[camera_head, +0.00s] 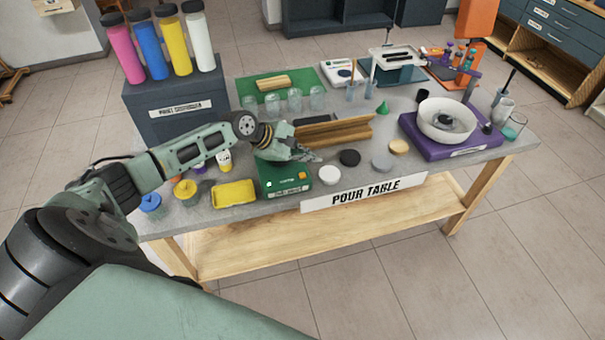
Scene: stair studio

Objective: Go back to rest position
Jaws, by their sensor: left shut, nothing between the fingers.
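My left arm comes in from the left and reaches over the pour table (240,219). My left gripper (312,157) is shut with nothing between its fingers. It hangs just above or beside the far right part of a green box with a small display (287,185). Whether it touches the box cannot be told. My right gripper is not in view.
White (329,175), black (350,158) and grey (382,162) discs lie right of the gripper. A wooden trough (345,132) lies behind it. A yellow tray (234,193) and paint pots (186,190) sit under my arm. A white bowl (445,121) stands on a purple base (425,147).

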